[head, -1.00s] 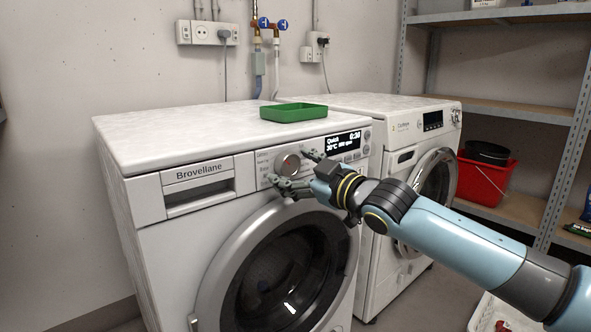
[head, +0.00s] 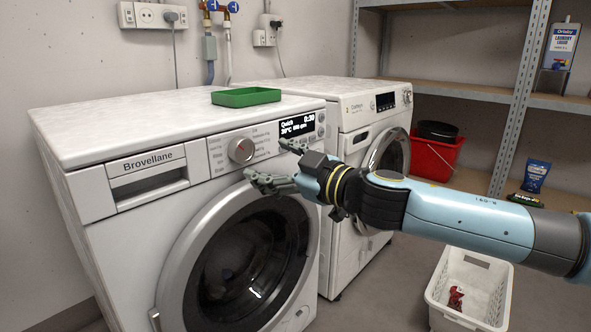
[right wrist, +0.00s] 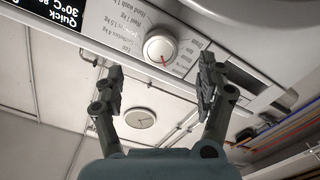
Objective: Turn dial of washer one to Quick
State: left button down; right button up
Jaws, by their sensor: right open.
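The front washer (head: 215,225), marked Brovellane, has a round silver dial (head: 241,150) on its panel. The dial also shows in the right wrist view (right wrist: 160,46), with a red pointer line on its face. The lit display (head: 297,125) reads "Quick", 0:30 and 30°C; part of it shows in the right wrist view (right wrist: 62,14). My right gripper (head: 270,163) is open and empty, in front of the panel to the right of the dial. In the right wrist view its fingers (right wrist: 160,82) are spread, with the dial beyond their tips and apart from them. My left gripper is not in view.
A green tray (head: 246,97) lies on the washer's top. A second white machine (head: 372,110) stands to the right. A white basket (head: 470,290) with a red item is on the floor. Shelves (head: 480,90) hold a red bucket (head: 437,155) and laundry products.

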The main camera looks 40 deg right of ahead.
jog(key=shift+s+d, duration=0.15)
jog(key=shift+s, duration=2.45)
